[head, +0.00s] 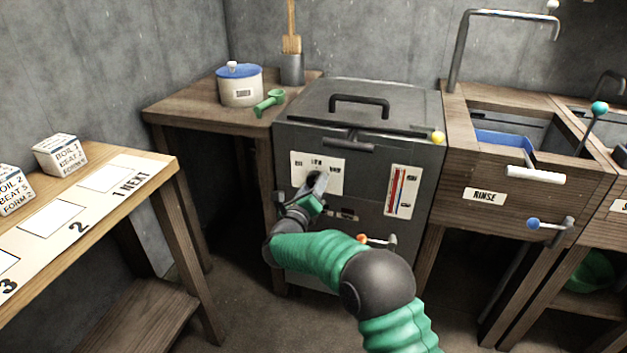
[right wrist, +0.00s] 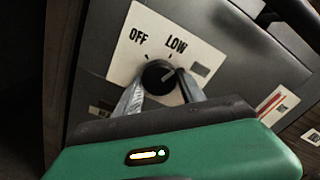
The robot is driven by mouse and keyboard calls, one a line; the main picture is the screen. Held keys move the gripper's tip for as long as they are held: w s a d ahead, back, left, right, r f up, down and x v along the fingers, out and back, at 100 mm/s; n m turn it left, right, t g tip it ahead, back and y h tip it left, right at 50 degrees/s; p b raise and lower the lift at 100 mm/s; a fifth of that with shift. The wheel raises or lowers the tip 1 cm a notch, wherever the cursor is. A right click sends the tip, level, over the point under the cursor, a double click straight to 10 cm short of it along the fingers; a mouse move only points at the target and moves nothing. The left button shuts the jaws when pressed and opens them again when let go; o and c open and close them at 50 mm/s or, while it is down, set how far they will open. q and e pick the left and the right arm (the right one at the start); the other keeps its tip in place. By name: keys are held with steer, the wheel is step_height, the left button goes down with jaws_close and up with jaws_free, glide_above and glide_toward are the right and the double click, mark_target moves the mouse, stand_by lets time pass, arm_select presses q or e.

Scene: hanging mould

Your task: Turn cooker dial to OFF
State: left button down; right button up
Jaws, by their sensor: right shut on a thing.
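The cooker (head: 372,110) is a dark grey box with a handled lid, in the middle of the head view. Its black dial (right wrist: 157,77) sits on a white label plate (head: 330,164) marked OFF and LOW in the right wrist view; a third label is unreadable. My left gripper is not in view.
A red-striped gauge plate (head: 402,192) is right of the dial, and an orange-tipped lever (head: 376,240) is below. A white pot (head: 240,85) and green scoop (head: 269,101) stand on the left table. The RINSE sink (head: 520,130) adjoins at right.

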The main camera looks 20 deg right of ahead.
steer(key=n+p, duration=0.1)
steer(key=n, duration=0.1)
steer(key=n+p, duration=0.2)
steer(key=shift+a+r+n+p, duration=0.2)
steer(key=shift+n+p, duration=0.1)
steer(key=shift+n, duration=0.1)
steer(key=n+p, duration=0.3)
steer(key=n, duration=0.1)
steer(key=shift+n+p, duration=0.3)
steer(key=shift+p, duration=0.1)
steer(key=n+p, duration=0.3)
steer(key=n, duration=0.1)
steer(key=shift+f, duration=0.1)
steer(key=shift+f+n+p, duration=0.1)
steer(key=shift+n+p, duration=0.75)
steer(key=shift+n, duration=0.45)
steer(key=shift+f+n, duration=0.1)
steer(key=shift+n, duration=0.2)
steer(key=shift+f, duration=0.1)
steer(key=o, duration=1.2)
steer(key=shift+o, duration=0.9)
